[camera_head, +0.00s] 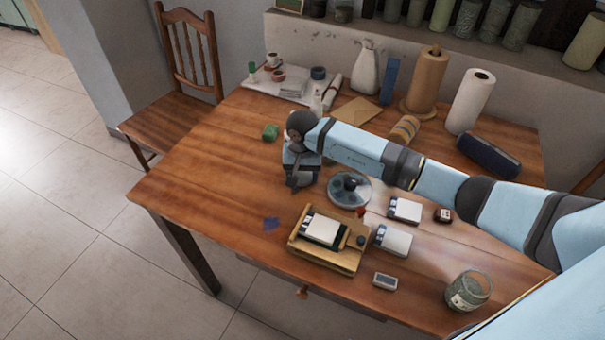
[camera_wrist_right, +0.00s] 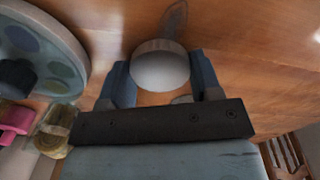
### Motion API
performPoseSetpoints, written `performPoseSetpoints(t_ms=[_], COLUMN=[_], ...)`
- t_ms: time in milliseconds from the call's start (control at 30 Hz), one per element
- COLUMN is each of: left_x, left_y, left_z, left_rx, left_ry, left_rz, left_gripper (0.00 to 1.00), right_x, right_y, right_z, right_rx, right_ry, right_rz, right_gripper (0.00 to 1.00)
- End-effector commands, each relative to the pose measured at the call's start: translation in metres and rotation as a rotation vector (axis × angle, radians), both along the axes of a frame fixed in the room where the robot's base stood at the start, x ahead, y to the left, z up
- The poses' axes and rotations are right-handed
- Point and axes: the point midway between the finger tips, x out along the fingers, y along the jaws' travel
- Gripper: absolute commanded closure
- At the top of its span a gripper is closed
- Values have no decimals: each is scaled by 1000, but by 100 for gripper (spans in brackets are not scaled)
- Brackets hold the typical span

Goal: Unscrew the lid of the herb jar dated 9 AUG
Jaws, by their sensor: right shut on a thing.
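A glass jar of green herbs (camera_head: 467,290) with a pale label stands at the table's front right corner. Its top looks open, and its date is too small to read. My right gripper (camera_head: 298,183) is far from it, low over the table's left middle, pointing down. In the right wrist view, my right gripper (camera_wrist_right: 160,80) is shut on a round, pale, lid-like thing (camera_wrist_right: 161,68), one finger on each side. That thing is hidden in the head view. I cannot tell whether it touches the table. My left gripper is not in view.
A round palette (camera_head: 349,190) lies just right of my right gripper. A wooden tray (camera_head: 340,258), white boxes (camera_head: 405,209) and a small grey box (camera_head: 385,281) lie nearer the front. The table's left side is mostly clear.

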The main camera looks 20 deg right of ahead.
Motion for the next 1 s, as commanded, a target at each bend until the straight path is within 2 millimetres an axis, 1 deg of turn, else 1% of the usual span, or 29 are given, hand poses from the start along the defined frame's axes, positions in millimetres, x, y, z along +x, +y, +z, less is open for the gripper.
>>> performPoseSetpoints(t_ms=[33,233,400,433,467,500,533,833,933,1000], left_x=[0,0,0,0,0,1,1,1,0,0], left_y=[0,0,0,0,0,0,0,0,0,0], left_z=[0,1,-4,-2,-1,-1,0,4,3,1], left_rx=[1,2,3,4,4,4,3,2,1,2], left_ry=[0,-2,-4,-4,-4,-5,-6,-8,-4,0], left_rz=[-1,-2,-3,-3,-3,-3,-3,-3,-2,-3], left_gripper=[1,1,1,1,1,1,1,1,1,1], right_x=[0,0,1,1,0,0,0,0,1,2], right_y=[0,-1,-1,0,0,0,0,0,-1,-1], right_z=[-4,-3,-8,-6,-6,-6,-6,-4,4,17], right_rx=[0,0,-1,-1,0,0,0,0,-1,-2], right_ry=[1,-1,-2,-2,-1,-1,-1,0,-3,-6], right_rz=[-1,-1,0,0,0,0,0,-1,0,0], right_gripper=[70,70,70,35,28,19,16,16,16,16])
